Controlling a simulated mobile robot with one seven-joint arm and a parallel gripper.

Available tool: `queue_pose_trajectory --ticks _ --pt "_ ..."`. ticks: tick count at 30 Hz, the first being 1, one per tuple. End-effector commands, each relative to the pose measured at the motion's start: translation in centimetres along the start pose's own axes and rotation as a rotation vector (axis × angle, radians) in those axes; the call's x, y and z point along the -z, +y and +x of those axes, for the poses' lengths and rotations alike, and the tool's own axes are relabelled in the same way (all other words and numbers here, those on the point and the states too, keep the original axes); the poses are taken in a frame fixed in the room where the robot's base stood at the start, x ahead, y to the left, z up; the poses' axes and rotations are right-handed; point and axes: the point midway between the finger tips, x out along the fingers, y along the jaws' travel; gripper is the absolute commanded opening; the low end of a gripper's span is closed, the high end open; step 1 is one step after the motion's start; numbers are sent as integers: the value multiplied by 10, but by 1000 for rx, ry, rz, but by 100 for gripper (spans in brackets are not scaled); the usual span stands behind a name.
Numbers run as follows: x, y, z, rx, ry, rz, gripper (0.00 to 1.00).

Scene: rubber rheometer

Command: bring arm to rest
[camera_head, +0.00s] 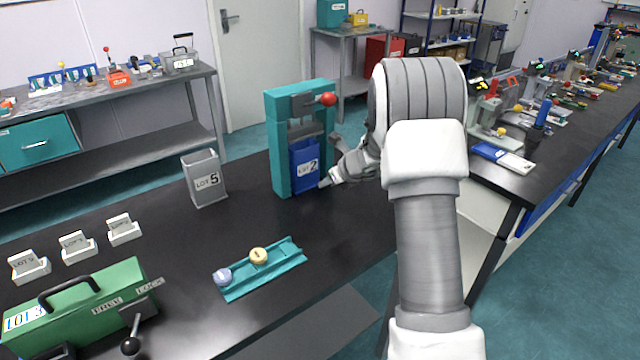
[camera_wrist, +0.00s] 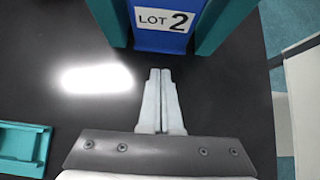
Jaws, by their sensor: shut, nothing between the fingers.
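My gripper (camera_head: 328,182) is in front of the teal frame (camera_head: 278,150) on the black bench, at its right side in the head view. In the wrist view my gripper (camera_wrist: 160,75) is shut, its two fingers together with nothing between them, above the bare bench top. The blue LOT 2 container (camera_head: 304,172) stands inside the teal frame. It also shows in the wrist view (camera_wrist: 160,42), just beyond the fingertips and apart from them. The frame's lever has a red knob (camera_head: 327,99). My arm reaches in from the right side of the head view.
A grey LOT 5 bin (camera_head: 204,180) stands left of the frame. A teal tray (camera_head: 285,268) with two round pieces lies nearer. A green LOT 3 case (camera_head: 85,305) and small white holders (camera_head: 77,248) are at left. The bench between tray and frame is clear.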

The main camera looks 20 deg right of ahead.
Motion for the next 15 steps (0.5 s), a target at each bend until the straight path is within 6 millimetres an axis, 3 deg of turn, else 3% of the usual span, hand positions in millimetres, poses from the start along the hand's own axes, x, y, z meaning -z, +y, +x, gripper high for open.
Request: queue_pose_trajectory --ticks 1,6,15 --pt "-2 -1 -15 2 -3 0 0" --pt "-2 0 -49 2 -2 1 0" --pt "0 0 -78 0 0 1 0"
